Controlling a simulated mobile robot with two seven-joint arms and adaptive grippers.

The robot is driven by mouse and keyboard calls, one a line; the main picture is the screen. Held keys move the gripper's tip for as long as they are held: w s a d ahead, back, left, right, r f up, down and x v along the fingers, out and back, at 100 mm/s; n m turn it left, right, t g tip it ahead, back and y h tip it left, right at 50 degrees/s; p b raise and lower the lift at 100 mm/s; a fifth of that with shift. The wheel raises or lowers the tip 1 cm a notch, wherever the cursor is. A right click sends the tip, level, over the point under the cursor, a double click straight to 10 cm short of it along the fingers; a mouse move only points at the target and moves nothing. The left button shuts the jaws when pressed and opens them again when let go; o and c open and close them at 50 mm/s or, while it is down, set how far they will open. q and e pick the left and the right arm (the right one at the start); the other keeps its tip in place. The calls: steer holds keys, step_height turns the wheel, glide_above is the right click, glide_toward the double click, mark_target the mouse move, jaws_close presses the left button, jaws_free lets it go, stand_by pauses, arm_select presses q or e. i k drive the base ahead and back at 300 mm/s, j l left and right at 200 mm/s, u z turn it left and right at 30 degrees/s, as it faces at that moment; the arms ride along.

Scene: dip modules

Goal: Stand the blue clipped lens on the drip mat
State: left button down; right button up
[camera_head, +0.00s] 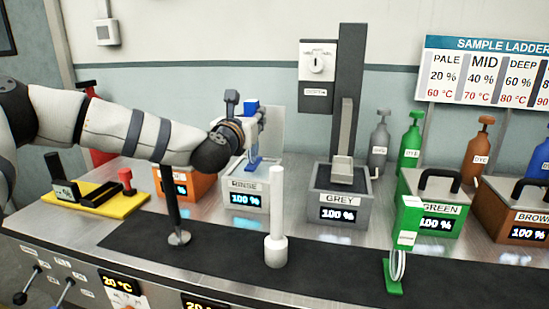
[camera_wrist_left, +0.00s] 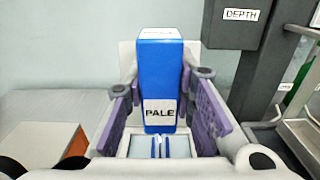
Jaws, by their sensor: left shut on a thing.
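The blue clipped lens shows in the head view as a blue clip block (camera_head: 251,106) with a blue foot below it, above the back of the RINSE tank (camera_head: 243,197). In the left wrist view its blue block (camera_wrist_left: 160,75) carries a PALE label and stands between the purple finger pads. My left gripper (camera_head: 250,120) is shut on this block and holds it up. The lens itself is mostly hidden. The dark drip mat (camera_head: 335,268) lies along the counter front. My right gripper is not in view.
A green clipped lens (camera_head: 397,262) stands on the mat's right part. A white post (camera_head: 277,225) and a dark post (camera_head: 177,215) stand on the mat. GREY (camera_head: 340,190), GREEN and BROWN tanks stand behind. The mat between the white post and green lens is clear.

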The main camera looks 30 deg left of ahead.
mark_target(324, 266)
steer(key=k+l, duration=0.2)
steer(key=k, duration=0.3)
steer(key=k+l, duration=0.15)
steer(key=k, duration=0.35)
steer(key=k+l, duration=0.2)
steer(key=k, duration=0.25)
